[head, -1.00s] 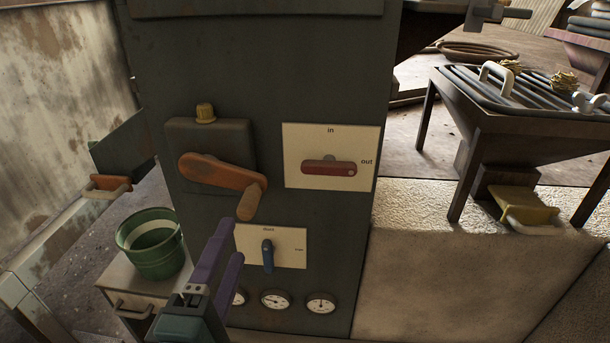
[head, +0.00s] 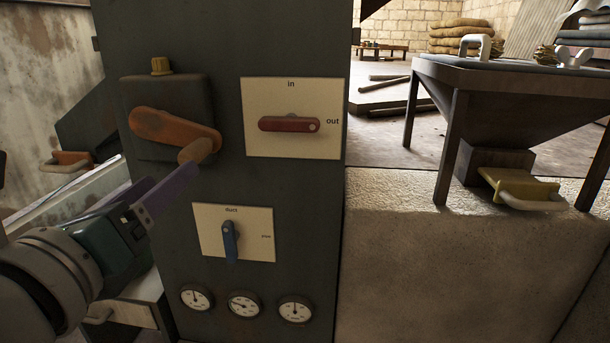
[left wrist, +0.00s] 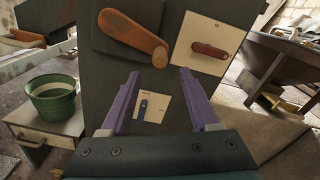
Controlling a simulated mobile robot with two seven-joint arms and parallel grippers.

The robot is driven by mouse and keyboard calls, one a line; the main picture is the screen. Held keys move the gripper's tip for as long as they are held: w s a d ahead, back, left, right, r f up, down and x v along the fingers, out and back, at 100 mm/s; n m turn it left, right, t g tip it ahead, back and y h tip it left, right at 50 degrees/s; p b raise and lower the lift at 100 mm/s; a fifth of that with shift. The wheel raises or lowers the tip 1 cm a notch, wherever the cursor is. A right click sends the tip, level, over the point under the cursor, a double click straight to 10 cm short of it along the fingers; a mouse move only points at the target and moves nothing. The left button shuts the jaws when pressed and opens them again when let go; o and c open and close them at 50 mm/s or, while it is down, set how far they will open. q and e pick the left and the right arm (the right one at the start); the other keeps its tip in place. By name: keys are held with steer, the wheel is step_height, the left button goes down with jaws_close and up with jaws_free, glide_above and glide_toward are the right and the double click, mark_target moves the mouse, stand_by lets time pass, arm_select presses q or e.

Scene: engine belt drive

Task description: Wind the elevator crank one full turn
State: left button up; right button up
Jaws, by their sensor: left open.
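The elevator crank (head: 165,128) is an orange-brown arm on a dark box on the panel. It points right and slightly down, with a wooden handle (head: 198,151) at its right end. The crank also shows in the left wrist view (left wrist: 130,33), beyond the fingers. My left gripper (head: 178,183) is open and empty, with purple fingers, just below and left of the handle in the head view. I cannot tell whether a finger touches the handle there; in the left wrist view the handle lies beyond the fingertips. My right gripper is not in view.
A red lever (head: 288,124) on an in/out plate is right of the crank. A blue lever (head: 230,243) is below, above several gauges (head: 243,304). A hopper (head: 500,100) with a yellow gate stands right. A green bucket (left wrist: 53,97) sits on a cabinet at left.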

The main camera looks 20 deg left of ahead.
mark_target(197, 149)
arm_select(q)
steer(key=shift+w+r, duration=0.2)
steer(key=shift+w, duration=0.05)
steer(key=x, duration=0.9)
steer(key=shift+w+a, duration=0.2)
jaws_close()
stand_by(0.9)
